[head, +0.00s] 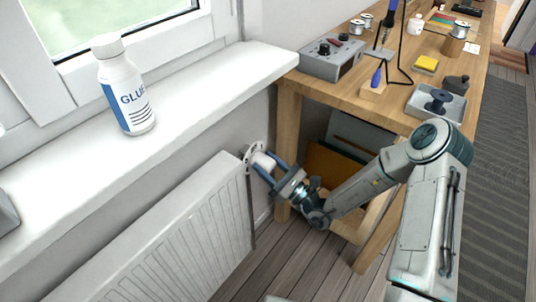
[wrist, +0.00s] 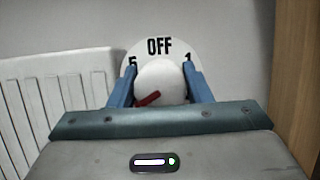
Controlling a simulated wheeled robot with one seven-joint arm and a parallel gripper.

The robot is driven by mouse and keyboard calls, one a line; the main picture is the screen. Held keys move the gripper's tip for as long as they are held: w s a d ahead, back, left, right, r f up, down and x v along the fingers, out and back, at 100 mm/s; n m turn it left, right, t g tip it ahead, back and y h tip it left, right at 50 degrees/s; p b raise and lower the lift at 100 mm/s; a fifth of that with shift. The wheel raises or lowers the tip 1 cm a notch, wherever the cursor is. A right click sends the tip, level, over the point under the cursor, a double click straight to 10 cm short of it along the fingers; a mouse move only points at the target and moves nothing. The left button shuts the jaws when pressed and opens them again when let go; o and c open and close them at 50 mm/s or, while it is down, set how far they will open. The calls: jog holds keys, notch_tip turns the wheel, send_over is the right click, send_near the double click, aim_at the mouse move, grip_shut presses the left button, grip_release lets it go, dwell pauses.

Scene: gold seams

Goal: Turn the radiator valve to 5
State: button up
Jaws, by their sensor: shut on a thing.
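The radiator valve has a white round knob (wrist: 160,77) in front of a white dial plate (wrist: 140,50). The plate reads OFF at the top, 5 at the left and 1 at the right. A red pointer (wrist: 148,99) on the knob slants to the lower left, below the 5; other numbers are hidden. My gripper (wrist: 160,88) is shut on the knob, one blue finger on each side. In the head view my gripper (head: 264,168) reaches the knob at the radiator's far upper end.
The white radiator (head: 170,245) runs along the wall under the windowsill (head: 190,95). A glue bottle (head: 124,88) stands on the sill. A wooden workbench (head: 335,92) with tools and spools stands right of the valve, its leg close to my arm.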

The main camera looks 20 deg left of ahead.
jog(key=m+t+p, duration=0.1)
jog(key=m, duration=0.1)
jog(key=m+t+h+p, duration=0.1)
jog(key=p, duration=0.1)
jog(key=m+p, duration=0.2)
jog(key=shift+s+a+r+m+t+h, duration=0.1)
jog(key=shift+r+m+t+h, duration=0.2)
jog(key=shift+r+t+h, duration=0.1)
jog(key=m+h+p, duration=0.1)
jog(key=m+p, duration=0.1)
jog(key=m+t+p, duration=0.1)
jog(key=m+p, duration=0.1)
jog(key=m, duration=0.1)
jog(key=shift+f+h+p, duration=0.1)
jog(key=shift+h+p, duration=0.3)
jog(key=m+h+p, duration=0.1)
jog(key=m+p, duration=0.1)
jog(key=m+t+p, duration=0.1)
jog(key=m+p, duration=0.1)
jog(key=shift+f+m+h, duration=0.2)
jog(key=shift+m+h, duration=0.1)
jog(key=shift+h, duration=0.1)
jog(key=shift+f+m+h+p, duration=0.15)
jog(key=shift+m+h+p, duration=0.15)
jog(key=shift+m+p, duration=0.4)
jog(key=shift+f, duration=0.1)
jog(key=o, duration=1)
